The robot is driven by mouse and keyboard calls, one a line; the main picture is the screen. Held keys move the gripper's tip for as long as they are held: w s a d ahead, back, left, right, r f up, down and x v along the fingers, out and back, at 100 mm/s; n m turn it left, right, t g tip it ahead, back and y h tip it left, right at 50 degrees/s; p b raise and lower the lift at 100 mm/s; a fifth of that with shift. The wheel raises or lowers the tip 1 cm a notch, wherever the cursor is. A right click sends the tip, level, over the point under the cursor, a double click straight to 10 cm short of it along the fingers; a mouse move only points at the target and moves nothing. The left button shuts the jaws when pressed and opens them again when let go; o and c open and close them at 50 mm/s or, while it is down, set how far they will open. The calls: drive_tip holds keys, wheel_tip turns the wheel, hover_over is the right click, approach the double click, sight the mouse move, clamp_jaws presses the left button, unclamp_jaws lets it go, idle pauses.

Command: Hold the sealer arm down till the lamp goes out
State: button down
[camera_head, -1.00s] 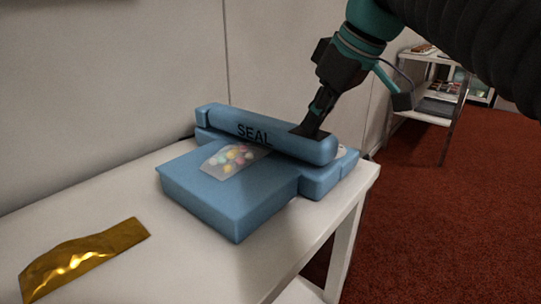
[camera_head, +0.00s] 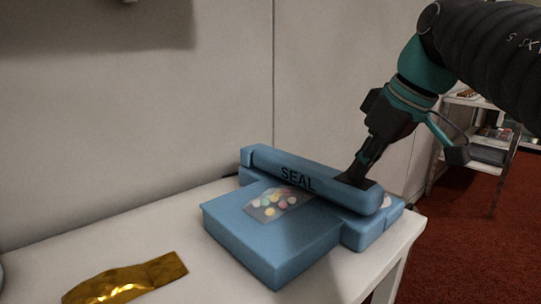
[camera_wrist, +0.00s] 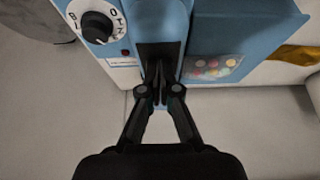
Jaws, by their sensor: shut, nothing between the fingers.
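The blue sealer (camera_head: 262,245) stands on the white table, with its long arm marked SEAL (camera_head: 270,168) lying low across it. A clear bag of coloured sweets (camera_head: 265,210) lies on the sealer's front, its far end under the arm; it also shows in the wrist view (camera_wrist: 205,68). My gripper (camera_head: 354,178) is shut and empty, its tips at the black pad (camera_wrist: 158,48) on the arm's right end, seemingly touching it. In the wrist view, a small round lamp (camera_wrist: 125,52) beside the pad looks dark red, with no clear glow.
A white dial (camera_wrist: 97,26) sits on the sealer near the lamp. A gold packet (camera_head: 125,280) lies on the table (camera_head: 190,240) at the front left. The wall runs close behind the sealer. A shelf cart (camera_head: 480,150) stands at the back right.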

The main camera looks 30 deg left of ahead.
idle(0.4)
wheel_tip(320, 180, up, 6)
drive_tip(key=p, duration=0.6)
drive_tip(key=shift+p, duration=0.3)
wheel_tip(320, 180, up, 10)
drive_tip(key=shift+b, duration=0.3)
idle(0.7)
